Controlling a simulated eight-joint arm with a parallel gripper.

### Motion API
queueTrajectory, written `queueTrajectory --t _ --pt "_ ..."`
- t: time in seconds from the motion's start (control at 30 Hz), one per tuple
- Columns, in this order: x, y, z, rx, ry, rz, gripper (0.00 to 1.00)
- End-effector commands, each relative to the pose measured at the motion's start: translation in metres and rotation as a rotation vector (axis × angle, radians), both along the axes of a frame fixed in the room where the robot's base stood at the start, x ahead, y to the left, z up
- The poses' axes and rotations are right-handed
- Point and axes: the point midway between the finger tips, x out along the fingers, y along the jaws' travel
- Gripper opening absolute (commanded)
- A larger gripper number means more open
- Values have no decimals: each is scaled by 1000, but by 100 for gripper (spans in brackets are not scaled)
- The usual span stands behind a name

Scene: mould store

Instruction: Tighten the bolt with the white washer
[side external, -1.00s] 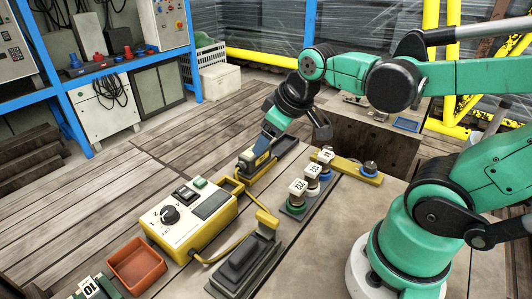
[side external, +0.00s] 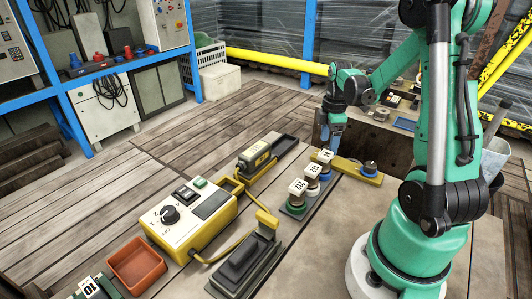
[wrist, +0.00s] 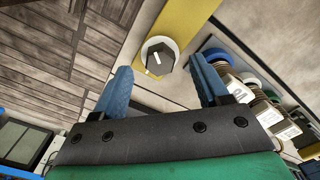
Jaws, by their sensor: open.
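The bolt with the white washer (wrist: 160,55) shows in the wrist view, a dark hex head with pale marks, on a yellow bar (wrist: 188,18). My gripper (wrist: 160,80) is open and empty, its blue fingers spread to either side of the bolt in the picture. I cannot tell how far above the bolt they are. In the side view my gripper (side external: 333,140) points down by the left end of the yellow bar (side external: 350,168), where no white washer can be made out.
Several labelled sockets with coloured rings (side external: 297,194) stand in a row close to my gripper; they also show in the wrist view (wrist: 265,95). A yellow-black tool (side external: 258,155), a yellow control box (side external: 190,215) and an orange tray (side external: 137,262) stand to the left.

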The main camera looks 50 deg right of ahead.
Motion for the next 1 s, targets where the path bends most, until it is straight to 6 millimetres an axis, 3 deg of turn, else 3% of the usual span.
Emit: queueTrajectory --t 0.2,0.5,0.73,1.0 --pt "0 0 -19 -1 -1 0 68" --pt "0 0 -21 -1 -1 -1 68" --pt "0 0 -21 -1 -1 -1 3" --pt "0 0 -21 -1 -1 -14 0"
